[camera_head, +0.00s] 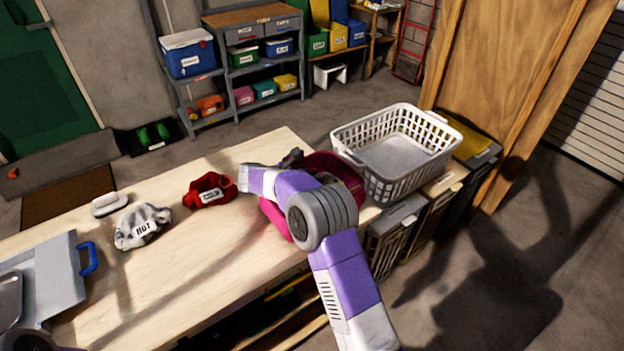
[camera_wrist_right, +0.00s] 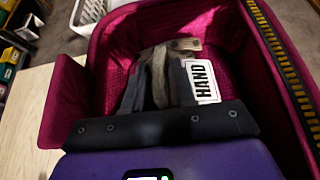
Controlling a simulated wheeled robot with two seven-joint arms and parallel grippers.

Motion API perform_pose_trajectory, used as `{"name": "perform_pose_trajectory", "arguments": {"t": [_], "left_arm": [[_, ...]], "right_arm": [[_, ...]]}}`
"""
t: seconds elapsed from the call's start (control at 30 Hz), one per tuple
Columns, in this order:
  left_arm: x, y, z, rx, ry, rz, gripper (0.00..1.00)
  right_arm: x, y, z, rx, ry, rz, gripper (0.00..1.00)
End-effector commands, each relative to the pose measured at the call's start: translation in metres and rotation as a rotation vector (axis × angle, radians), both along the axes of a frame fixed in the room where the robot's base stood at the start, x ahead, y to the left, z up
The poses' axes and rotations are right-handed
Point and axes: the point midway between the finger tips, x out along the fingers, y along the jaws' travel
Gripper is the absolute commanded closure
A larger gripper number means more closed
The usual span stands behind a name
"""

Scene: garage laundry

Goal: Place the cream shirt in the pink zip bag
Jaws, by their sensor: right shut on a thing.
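The pink zip bag (camera_head: 351,173) stands open at the table's right end, partly hidden behind my right arm. In the right wrist view its pink wall (camera_wrist_right: 68,100) and zipped rim surround my gripper. My right gripper (camera_wrist_right: 160,80) is shut on a folded cloth, which I take to be the cream shirt (camera_wrist_right: 184,44). My left gripper is not in view.
A red labelled cloth (camera_head: 209,190) and a whitish cloth marked HOT (camera_head: 142,226) lie on the wooden table (camera_head: 190,275). A white item (camera_head: 109,204) and a grey box with a blue handle (camera_head: 48,280) are at left. A white basket (camera_head: 395,150) stands right of the bag.

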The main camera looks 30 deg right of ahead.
Motion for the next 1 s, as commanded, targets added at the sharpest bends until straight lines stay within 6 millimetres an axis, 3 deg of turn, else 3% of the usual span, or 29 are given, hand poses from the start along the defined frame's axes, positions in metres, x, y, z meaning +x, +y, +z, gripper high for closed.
{"name": "perform_pose_trajectory", "arguments": {"t": [0.27, 0.3, 0.47, 0.8, 1.0], "left_arm": [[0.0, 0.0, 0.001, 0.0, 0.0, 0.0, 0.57], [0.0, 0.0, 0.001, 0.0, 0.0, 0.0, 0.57], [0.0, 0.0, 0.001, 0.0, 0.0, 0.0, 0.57], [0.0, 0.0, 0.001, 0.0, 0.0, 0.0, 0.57], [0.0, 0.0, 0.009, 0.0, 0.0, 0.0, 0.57]], "right_arm": [[0.0, 0.0, -0.001, -0.001, -0.001, 0.001, 1.0], [0.0, 0.0, -0.002, 0.0, 0.0, 0.001, 0.72], [0.0, 0.0, -0.002, 0.0, 0.0, 0.001, 0.49], [0.0, 0.0, 0.003, 0.001, -0.002, 0.0, 0.49], [-0.001, 0.03, 0.019, 0.001, -0.002, 0.006, 0.49]]}}
